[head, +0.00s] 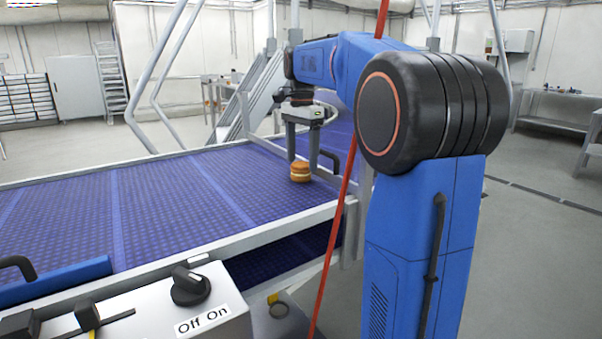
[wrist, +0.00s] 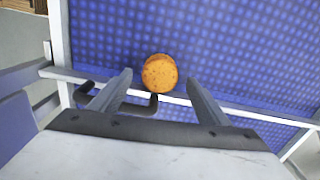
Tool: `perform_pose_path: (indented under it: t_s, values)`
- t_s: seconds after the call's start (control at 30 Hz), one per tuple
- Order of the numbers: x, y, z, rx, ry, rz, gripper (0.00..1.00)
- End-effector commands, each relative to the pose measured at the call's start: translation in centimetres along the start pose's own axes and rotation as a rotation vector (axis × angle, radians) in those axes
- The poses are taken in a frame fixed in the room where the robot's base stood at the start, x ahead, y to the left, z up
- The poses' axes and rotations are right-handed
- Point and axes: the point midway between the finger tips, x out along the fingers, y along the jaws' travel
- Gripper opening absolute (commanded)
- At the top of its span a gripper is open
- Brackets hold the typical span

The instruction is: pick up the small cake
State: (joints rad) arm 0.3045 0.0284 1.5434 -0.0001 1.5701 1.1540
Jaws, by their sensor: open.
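The small cake (head: 300,172) is a round, orange-brown cake with a pale layer in its middle. It stands on the blue conveyor belt near the belt's right edge in the head view. In the wrist view the small cake (wrist: 160,73) shows its browned top, ahead of the fingertips and between their lines. My gripper (head: 302,162) points down over the belt by the cake, with its fingers apart and nothing between them. In the wrist view my gripper (wrist: 159,78) has a finger on each side, and neither is seen touching the cake.
The blue conveyor belt (head: 70,215) has a pale metal rail along its edge, close to the cake. A control box (head: 150,310) with a dark knob stands at the front. A red cable (head: 334,235) hangs before the belt. The belt left of the cake is clear.

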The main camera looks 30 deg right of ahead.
Motion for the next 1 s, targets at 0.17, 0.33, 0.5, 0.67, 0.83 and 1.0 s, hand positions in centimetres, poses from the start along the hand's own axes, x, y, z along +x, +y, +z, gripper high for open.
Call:
perform_pose_path:
  t_s: [0.17, 0.33, 0.5, 0.67, 0.83, 1.0]
  values:
    - [2.5, 0.1, 0.5, 0.001, -0.001, 0.002, 0.70]
    - [3.7, 0.1, 0.5, 0.001, 0.000, 0.000, 0.70]
    - [3.8, 0.0, 0.5, 0.000, 0.000, 0.000, 0.70]
    - [3.7, 0.0, 0.5, 0.000, 0.000, 0.000, 0.48]
    - [3.7, 0.0, 0.5, 0.000, 0.000, 0.000, 0.38]
    - [3.7, 0.0, 0.5, 0.000, 0.000, 0.000, 0.38]
